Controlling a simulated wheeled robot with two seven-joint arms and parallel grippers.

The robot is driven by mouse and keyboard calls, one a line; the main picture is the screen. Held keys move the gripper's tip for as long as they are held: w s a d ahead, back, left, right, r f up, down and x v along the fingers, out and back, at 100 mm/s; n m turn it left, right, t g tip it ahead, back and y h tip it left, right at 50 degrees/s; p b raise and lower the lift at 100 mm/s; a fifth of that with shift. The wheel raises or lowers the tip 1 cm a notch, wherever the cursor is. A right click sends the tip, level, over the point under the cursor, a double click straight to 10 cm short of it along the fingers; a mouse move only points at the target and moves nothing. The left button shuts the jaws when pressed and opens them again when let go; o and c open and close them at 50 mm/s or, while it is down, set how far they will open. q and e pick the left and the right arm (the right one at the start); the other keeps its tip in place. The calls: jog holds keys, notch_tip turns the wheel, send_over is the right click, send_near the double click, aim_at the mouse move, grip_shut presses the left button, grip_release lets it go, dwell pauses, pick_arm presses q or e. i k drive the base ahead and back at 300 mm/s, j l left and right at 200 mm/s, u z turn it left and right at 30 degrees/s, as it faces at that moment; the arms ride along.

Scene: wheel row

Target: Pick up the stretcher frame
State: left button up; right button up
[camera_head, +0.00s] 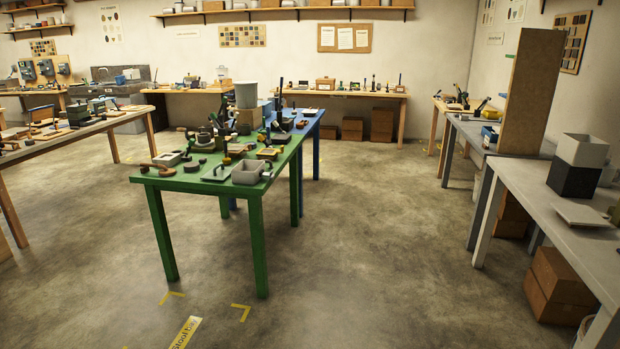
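I cannot make out a stretcher frame for certain in the head view. Many small items crowd the green table (185,182) in the middle, too small to tell apart fully. Among them are a grey open box (247,173) near its front right corner and a brown curved piece (157,167) at its front left. Neither of my grippers shows in the head view.
A blue table (316,130) stands behind the green one. A grey-topped table (535,195) is at the right, with brown boxes (555,280) under it. A wooden table (75,137) is at the left. The concrete floor in front is clear, with yellow marks (186,332).

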aim_at(234, 149)
jog(key=i+u, duration=0.3)
jog(key=i, duration=0.45)
jog(key=i+l+u, duration=0.15)
jog(key=i+u, duration=0.15)
jog(key=i, duration=0.4)
jog(key=i+j, duration=0.1)
jog(key=i, duration=0.55)
jog(key=i+j, duration=0.15)
jog(key=i, duration=0.5)
jog(key=i+j+z, duration=0.1)
jog(key=i+z, duration=0.2)
jog(key=i+j+z, duration=0.3)
jog(key=i, duration=0.2)
jog(key=i+j+z, duration=0.35)
jog(key=l, duration=0.1)
